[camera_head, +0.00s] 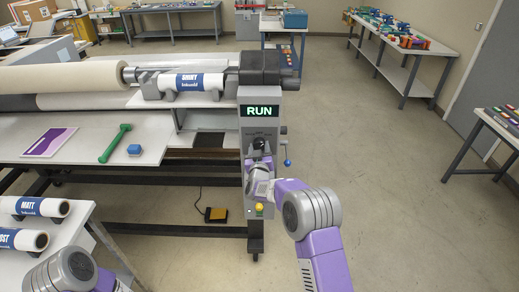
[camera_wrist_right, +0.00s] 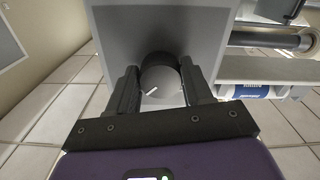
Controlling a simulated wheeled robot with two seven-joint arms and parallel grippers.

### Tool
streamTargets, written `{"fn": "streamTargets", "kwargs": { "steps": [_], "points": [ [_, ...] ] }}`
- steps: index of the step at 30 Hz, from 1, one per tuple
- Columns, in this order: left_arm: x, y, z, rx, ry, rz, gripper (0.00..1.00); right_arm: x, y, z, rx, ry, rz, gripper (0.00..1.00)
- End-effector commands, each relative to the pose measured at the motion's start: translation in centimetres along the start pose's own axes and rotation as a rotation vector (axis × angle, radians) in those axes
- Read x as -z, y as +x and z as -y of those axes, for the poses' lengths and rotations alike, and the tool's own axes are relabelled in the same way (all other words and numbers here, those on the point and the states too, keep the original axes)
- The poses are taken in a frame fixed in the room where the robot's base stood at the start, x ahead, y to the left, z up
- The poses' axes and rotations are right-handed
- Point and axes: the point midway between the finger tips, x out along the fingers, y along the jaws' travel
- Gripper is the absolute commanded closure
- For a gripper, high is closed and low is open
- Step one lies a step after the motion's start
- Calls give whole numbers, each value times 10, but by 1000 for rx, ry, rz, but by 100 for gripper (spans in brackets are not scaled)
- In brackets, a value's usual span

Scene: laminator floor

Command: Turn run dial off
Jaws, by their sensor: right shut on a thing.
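The run dial (camera_head: 259,143) is a dark round knob on the front of the grey control column at the laminator's right end. In the right wrist view the dial (camera_wrist_right: 160,76) sits between my two fingers, its white pointer line slanted up to the right. My right gripper (camera_head: 261,161) is at the column front, and it also shows in the right wrist view (camera_wrist_right: 161,88), shut on the dial. A display above the dial (camera_head: 259,111) reads RUN in light letters on dark. Part of my left arm shows at lower left; its gripper is not in view.
A yellow knob (camera_head: 259,207) is below my right gripper, and a blue-tipped lever (camera_head: 287,162) is at the column's right. A yellow foot pedal (camera_head: 215,215) lies on the floor.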

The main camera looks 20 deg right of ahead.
Motion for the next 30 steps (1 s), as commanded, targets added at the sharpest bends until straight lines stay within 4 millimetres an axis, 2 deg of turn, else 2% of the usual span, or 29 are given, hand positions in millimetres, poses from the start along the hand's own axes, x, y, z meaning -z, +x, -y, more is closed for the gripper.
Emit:
{"fn": "streamTargets", "kwargs": {
  "steps": [11, 30],
  "points": [
    [0, 1, 0, 0, 0, 0, 57, 0, 0, 0, 1, -120, -1, 80],
    [0, 0, 0, 0, 0, 0, 57, 2, 0, -2, 0, -624, -2, 80]
  ]
}}
